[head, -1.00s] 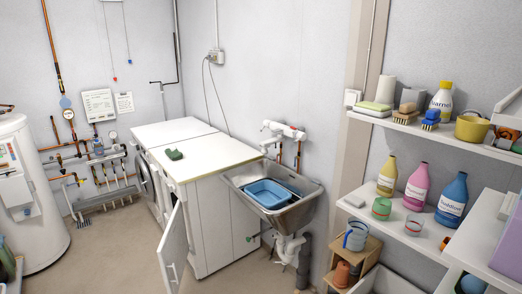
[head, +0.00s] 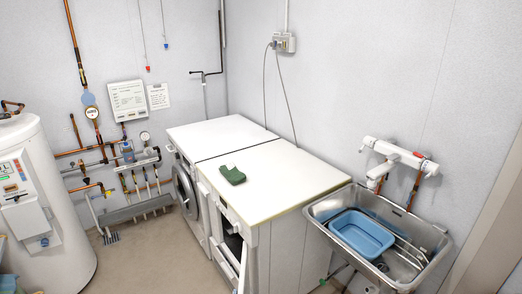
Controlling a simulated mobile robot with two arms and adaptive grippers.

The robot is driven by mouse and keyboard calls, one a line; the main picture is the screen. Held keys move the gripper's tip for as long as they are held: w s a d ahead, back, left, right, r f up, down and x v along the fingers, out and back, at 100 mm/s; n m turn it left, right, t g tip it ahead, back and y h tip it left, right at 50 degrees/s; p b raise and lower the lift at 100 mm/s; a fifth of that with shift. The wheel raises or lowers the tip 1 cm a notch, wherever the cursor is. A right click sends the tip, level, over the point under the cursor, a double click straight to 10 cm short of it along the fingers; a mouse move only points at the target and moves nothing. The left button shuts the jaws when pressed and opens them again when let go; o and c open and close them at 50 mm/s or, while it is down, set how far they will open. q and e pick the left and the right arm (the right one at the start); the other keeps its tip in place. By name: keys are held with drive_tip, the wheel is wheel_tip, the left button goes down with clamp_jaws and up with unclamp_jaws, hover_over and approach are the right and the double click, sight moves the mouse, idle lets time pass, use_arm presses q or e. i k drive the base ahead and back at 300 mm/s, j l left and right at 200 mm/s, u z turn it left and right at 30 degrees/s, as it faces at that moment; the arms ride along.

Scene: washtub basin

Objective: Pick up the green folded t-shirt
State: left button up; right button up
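The green folded t-shirt (head: 232,175) lies on the white top of the nearer machine (head: 275,188), towards its left side. It looks like a small dark green bundle, with a small pale spot at its upper edge. Neither of my grippers shows in the head view.
A metal sink (head: 325,206) with a blue basin (head: 362,232) in it stands to the right of the machines. A door of the nearer machine hangs open at its front. A white tank (head: 55,215) stands at the left. Floor (head: 150,250) is clear between them.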

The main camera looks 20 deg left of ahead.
sight(229, 171)
drive_tip(key=i+j, duration=0.15)
drive_tip(key=j, duration=0.2)
drive_tip(key=i+j, duration=0.2)
drive_tip(key=j, duration=0.15)
drive_tip(key=i+j, duration=0.15)
drive_tip(key=j, duration=0.2)
drive_tip(key=i+j+z, duration=0.1)
drive_tip(key=j, duration=0.25)
drive_tip(key=i+j, duration=0.4)
drive_tip(key=j, duration=0.35)
drive_tip(key=i+j, duration=0.15)
drive_tip(key=j, duration=0.2)
drive_tip(key=z, duration=0.05)
